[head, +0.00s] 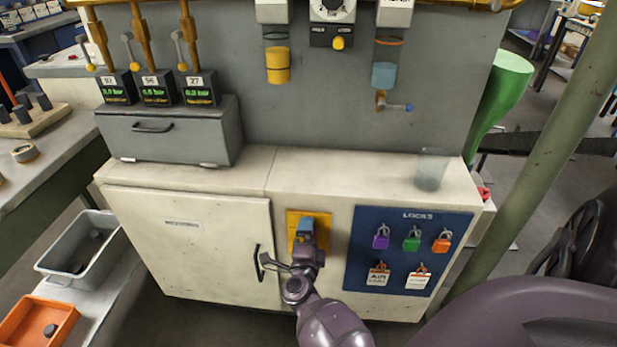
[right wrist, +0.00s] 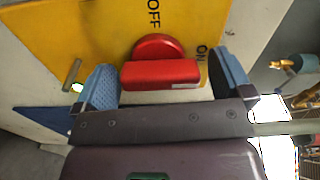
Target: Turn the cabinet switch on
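The red cabinet switch (right wrist: 160,68) is a round knob with a thick bar handle on a yellow plate (right wrist: 90,35). OFF is printed above it and ON to its right in the right wrist view. My right gripper (right wrist: 164,75) is open, with one blue-padded finger at each end of the bar. The left finger is very near the bar; contact is unclear. In the head view, my right gripper (head: 305,228) covers the switch in front of the yellow plate (head: 293,218) on the white cabinet (head: 205,240). My left gripper is not in view.
A blue lock board (head: 345,270) with padlocks and tags is right of the switch. A black door handle (head: 257,262) is close to its left. A clear cup (head: 432,168) stands on the cabinet top. A green post (head: 545,150) rises at the right.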

